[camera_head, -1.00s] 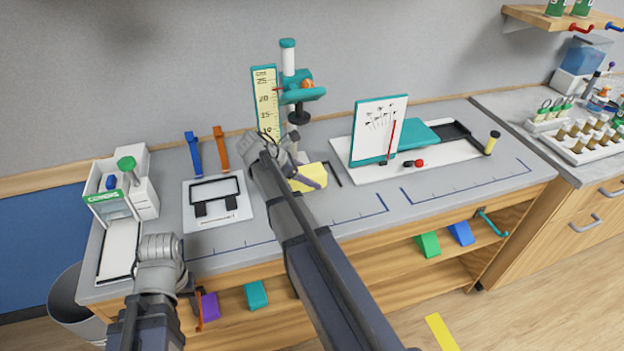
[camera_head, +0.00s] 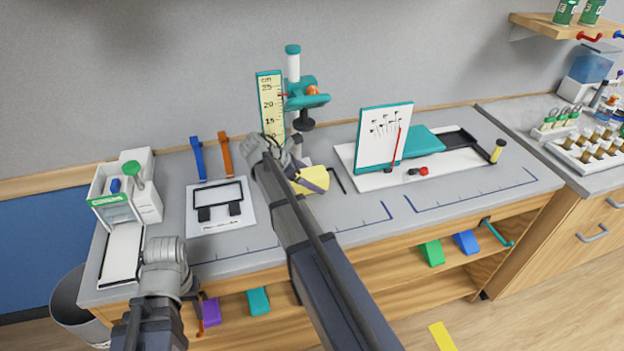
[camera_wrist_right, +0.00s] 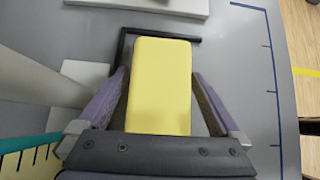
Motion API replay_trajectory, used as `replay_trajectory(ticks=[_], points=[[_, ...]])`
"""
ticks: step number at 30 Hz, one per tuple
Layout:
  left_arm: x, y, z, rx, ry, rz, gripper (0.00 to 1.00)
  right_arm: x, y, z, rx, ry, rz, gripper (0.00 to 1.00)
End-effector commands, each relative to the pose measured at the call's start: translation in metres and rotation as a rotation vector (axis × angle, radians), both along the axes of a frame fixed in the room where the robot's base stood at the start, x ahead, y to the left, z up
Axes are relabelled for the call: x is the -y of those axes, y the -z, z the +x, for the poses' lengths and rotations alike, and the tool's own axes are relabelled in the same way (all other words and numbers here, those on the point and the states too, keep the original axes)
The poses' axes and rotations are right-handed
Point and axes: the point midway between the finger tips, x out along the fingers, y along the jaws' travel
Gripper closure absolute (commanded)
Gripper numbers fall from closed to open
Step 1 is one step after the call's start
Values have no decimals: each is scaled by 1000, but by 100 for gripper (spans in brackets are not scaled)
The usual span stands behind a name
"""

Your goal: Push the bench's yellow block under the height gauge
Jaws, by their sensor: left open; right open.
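The yellow block (camera_head: 313,181) lies on the bench in front of the height gauge. The gauge has a ruler (camera_head: 271,105), a white and teal post and a teal carriage (camera_head: 305,97) with a dark foot raised above the bench. My right gripper (camera_wrist_right: 160,82) is open, with one finger on each side of the block (camera_wrist_right: 160,95); firm contact cannot be told. A black angled outline (camera_wrist_right: 165,37) runs along the block's far end and left side. My right forearm hides part of the gauge's base in the head view. My left gripper (camera_head: 192,302) is low by the bench's front edge, mostly hidden.
A white board with a framed black outline (camera_head: 220,205) lies left of my right arm. A white dispenser (camera_head: 125,195) is at the left end. Bare bench lies in front right of the block.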

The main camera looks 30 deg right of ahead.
Motion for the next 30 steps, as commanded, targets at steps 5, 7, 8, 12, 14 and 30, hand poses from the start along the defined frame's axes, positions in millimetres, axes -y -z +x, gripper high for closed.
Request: replay_trajectory(ticks=[5,7,8,12,14,30], points=[[0,-7,0,0,0,0,50,-5,-7,1,0,-1,0,0],[0,-13,0,0,0,0,50,-10,-13,3,0,-3,0,0],[0,-15,0,0,0,0,50,-12,-15,3,0,-3,0,0],[0,-31,0,0,0,0,50,-25,-31,6,0,-1,0,0],[0,-38,0,0,0,0,50,-32,-38,8,0,-3,0,0],[0,-55,0,0,0,0,50,-54,-55,11,0,0,0,0]])
